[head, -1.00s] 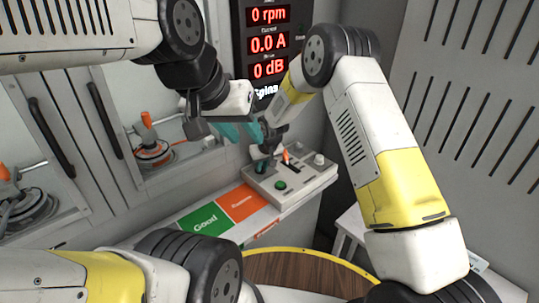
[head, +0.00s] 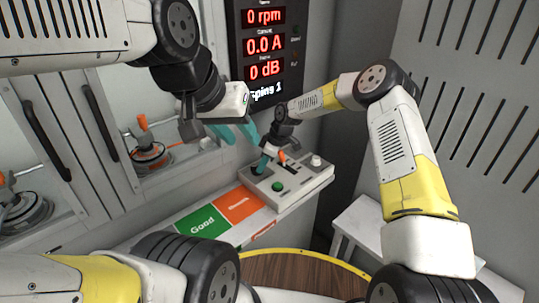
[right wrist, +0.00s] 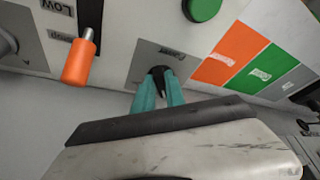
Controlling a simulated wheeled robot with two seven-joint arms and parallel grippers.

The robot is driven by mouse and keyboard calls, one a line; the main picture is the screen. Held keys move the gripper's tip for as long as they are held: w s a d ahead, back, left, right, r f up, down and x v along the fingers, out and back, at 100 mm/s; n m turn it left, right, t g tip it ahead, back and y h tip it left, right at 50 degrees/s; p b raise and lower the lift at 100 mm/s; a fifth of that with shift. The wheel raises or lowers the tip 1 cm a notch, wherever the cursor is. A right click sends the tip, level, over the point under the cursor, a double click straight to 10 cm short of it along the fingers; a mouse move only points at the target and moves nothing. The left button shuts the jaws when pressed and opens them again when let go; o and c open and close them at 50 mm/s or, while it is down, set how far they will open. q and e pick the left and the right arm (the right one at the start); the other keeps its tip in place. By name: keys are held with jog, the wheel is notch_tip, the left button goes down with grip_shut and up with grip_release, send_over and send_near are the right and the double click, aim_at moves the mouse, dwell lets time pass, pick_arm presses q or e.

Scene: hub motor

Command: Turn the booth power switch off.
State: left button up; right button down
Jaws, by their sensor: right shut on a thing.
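The control box (head: 300,186) stands on the ledge below the red readout. My right gripper (head: 262,162) reaches down to its left part. In the right wrist view, the teal fingers of my right gripper (right wrist: 160,90) are shut on a small black switch (right wrist: 158,72) set in a grey labelled plate. The fingers cover much of the switch, and its on or off position cannot be told. My left gripper (head: 236,132) is open and empty, above and to the left of the box.
The box also bears a green button (head: 278,186), an orange-tipped lever (head: 282,157) and a pale knob (head: 316,160). Green (head: 202,219) and orange (head: 239,203) panels lie left of it. A readout (head: 265,45) hangs behind. A white stool (head: 365,222) stands right.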

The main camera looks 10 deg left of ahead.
jog(key=shift+w+n+g, duration=0.25)
jog(key=shift+n+g, duration=0.15)
jog(key=shift+n, duration=0.6)
jog(key=c, duration=1.4)
grip_release()
jog(key=shift+v, duration=3.9)
